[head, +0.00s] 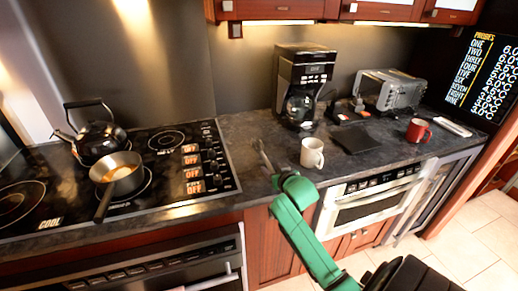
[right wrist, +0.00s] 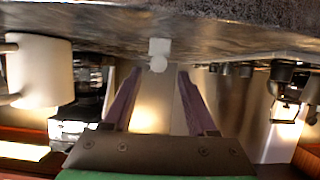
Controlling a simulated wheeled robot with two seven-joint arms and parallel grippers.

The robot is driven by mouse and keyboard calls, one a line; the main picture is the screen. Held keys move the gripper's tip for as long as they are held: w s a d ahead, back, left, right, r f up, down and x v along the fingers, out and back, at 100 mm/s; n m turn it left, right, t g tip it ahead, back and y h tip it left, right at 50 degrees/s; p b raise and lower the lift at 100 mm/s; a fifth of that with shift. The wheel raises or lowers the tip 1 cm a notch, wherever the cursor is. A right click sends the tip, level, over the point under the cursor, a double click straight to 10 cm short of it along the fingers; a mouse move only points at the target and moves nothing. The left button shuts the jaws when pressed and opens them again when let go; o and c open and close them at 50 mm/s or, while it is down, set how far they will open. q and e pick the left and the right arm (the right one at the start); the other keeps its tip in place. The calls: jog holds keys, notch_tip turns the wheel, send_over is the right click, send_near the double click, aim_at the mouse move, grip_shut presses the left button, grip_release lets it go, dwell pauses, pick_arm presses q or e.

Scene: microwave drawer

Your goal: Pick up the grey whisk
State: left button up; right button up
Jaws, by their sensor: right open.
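My right gripper (head: 262,152) reaches in low over the counter on its green arm, left of the white mug. In the right wrist view my right gripper (right wrist: 158,100) is open, its two fingers spread apart with a gap between them. A small pale grey piece (right wrist: 158,50), blocky with a rounded end, shows ahead between the fingertips at the counter. It may be the grey whisk seen end-on, but I cannot tell for sure. It does not appear held. In the head view I cannot separate the whisk from the gripper. My left gripper is not in view.
The white mug (head: 312,153) stands close right of my right gripper. A coffee maker (head: 303,85) is behind it. A black stove (head: 190,205) with a kettle (head: 98,133) and a pan (head: 117,175) lies left. A toaster oven (head: 390,90) and red mug (head: 418,130) are right.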

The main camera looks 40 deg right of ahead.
aim_at(270, 166)
jog(key=p+x, duration=0.1)
jog(key=x, duration=0.5)
jog(key=shift+d, duration=0.15)
jog(key=shift+w+d+f, duration=0.1)
jog(key=shift+w+f, duration=0.1)
jog(key=shift+s+r, duration=0.1)
grip_shut()
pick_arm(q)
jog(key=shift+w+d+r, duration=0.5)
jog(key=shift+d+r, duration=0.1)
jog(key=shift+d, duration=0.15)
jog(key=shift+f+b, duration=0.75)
pick_arm(e)
notch_tip(270, 166, up, 20)
